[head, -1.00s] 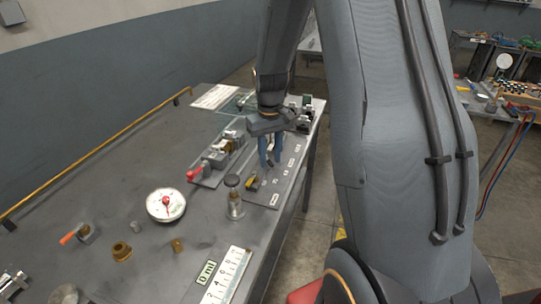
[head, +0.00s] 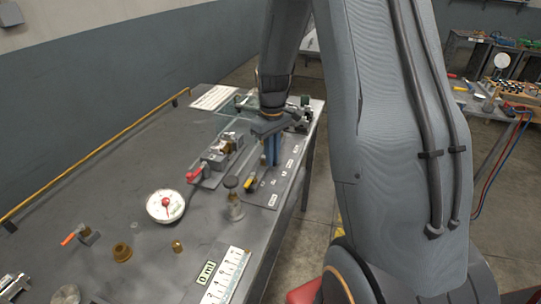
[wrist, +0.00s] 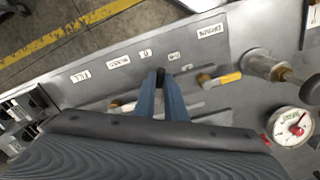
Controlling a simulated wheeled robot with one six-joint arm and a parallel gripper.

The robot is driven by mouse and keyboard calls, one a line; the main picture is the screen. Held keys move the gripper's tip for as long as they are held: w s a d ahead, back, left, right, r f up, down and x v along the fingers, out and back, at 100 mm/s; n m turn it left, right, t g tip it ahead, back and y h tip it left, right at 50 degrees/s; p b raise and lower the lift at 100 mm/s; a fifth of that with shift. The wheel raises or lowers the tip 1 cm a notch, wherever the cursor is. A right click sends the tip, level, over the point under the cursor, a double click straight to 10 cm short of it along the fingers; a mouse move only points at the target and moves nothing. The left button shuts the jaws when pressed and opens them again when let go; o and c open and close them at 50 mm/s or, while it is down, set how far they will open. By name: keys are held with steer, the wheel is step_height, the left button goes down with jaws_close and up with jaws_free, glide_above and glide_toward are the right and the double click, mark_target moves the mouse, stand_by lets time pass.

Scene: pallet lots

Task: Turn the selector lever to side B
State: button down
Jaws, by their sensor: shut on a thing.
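The label plate (wrist: 105,85) runs along the bench edge, with FILL and DRAIN near its ends and smaller labels between. The B label (wrist: 145,53) is just left of my fingertips in the wrist view. My gripper (wrist: 160,80) points down over the plate. Its two blue fingers are shut on a small dark lever end (wrist: 160,71), apparently the selector lever, between the B label and another small label (wrist: 174,56). The fingers hide most of the lever. In the head view my gripper (head: 270,163) covers the same spot.
A yellow-handled valve (wrist: 222,79) lies close to the right of my fingers in the wrist view. A metal post (head: 235,198), a round gauge (head: 165,205) and a red-handled valve (head: 195,174) stand nearby.

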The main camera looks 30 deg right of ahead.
steer(key=n, duration=0.1)
steer(key=d+n, duration=0.1)
steer(key=n, duration=0.1)
steer(key=w+n+p, duration=0.1)
steer(key=n, duration=0.1)
steer(key=shift+d, duration=0.25)
steer(key=shift+w+n, duration=0.1)
steer(key=shift+n, duration=0.2)
steer(key=c, duration=1.8)
jaws_free()
step_height(320, 180, up, 8)
steer(key=shift+f+b, duration=0.1)
steer(key=shift+b, duration=0.95)
